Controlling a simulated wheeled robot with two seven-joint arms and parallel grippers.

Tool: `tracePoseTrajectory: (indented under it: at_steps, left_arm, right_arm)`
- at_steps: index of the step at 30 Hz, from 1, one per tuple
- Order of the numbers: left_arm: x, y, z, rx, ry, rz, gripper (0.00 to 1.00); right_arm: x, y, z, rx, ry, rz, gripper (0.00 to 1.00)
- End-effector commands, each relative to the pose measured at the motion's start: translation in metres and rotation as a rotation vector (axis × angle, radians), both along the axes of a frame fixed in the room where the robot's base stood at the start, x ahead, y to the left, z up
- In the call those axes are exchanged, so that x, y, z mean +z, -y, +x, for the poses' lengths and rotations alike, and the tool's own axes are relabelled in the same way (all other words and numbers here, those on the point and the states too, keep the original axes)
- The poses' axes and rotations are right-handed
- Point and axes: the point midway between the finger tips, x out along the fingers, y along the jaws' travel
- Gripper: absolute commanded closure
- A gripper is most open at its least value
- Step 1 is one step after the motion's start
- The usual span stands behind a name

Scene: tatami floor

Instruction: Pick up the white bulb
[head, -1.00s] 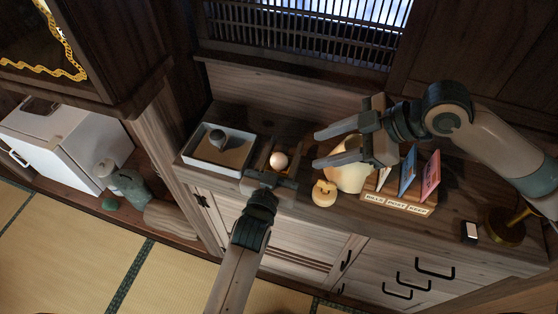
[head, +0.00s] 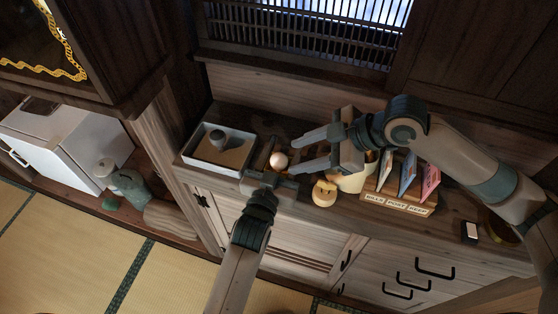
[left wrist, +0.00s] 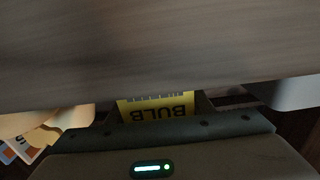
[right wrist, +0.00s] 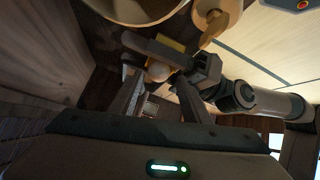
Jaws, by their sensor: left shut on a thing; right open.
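The round white bulb (head: 279,160) sits at a small open box (head: 262,157) on the cabinet top. The left wrist view shows a yellow label (left wrist: 157,108) reading BULB, upside down, between my left gripper's fingers. My left gripper (head: 268,176) is shut on this labelled box, at its front side. My right gripper (head: 299,154) is open and empty, just right of the bulb, its fingers pointing left toward it. In the right wrist view the bulb (right wrist: 158,72) appears ahead, between the open fingers (right wrist: 158,95). The bulb's lower part is hidden.
A wooden figure (head: 324,193), cream pot (head: 352,182) and card holder (head: 398,204) stand to the right. The slatted window wall is behind.

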Motion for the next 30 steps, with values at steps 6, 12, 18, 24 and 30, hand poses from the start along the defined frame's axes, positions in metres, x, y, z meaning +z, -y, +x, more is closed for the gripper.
tracePoseTrajectory:
  at_steps: [6, 12, 18, 24, 30]
  left_arm:
    - [0.000, 0.000, 0.000, 0.000, 0.000, 0.000, 0.75]
    - [0.000, 0.000, 0.000, 0.000, 0.000, 0.000, 0.75]
    - [0.001, 0.001, -0.001, -0.002, 0.002, -0.002, 0.75]
    - [0.001, 0.002, -0.001, -0.003, 0.002, -0.003, 0.75]
    - [0.001, 0.002, -0.001, -0.003, 0.002, -0.004, 0.75]
  right_arm:
    - [-0.017, -0.022, 0.007, 0.002, -0.004, 0.001, 0.57]
    - [-0.028, -0.032, 0.011, 0.001, -0.002, 0.000, 0.57]
    - [-0.031, -0.032, 0.011, 0.001, -0.003, -0.003, 0.57]
    - [-0.032, -0.032, 0.010, 0.001, -0.005, -0.004, 0.57]
    - [-0.032, -0.032, 0.011, 0.000, -0.005, -0.006, 0.78]
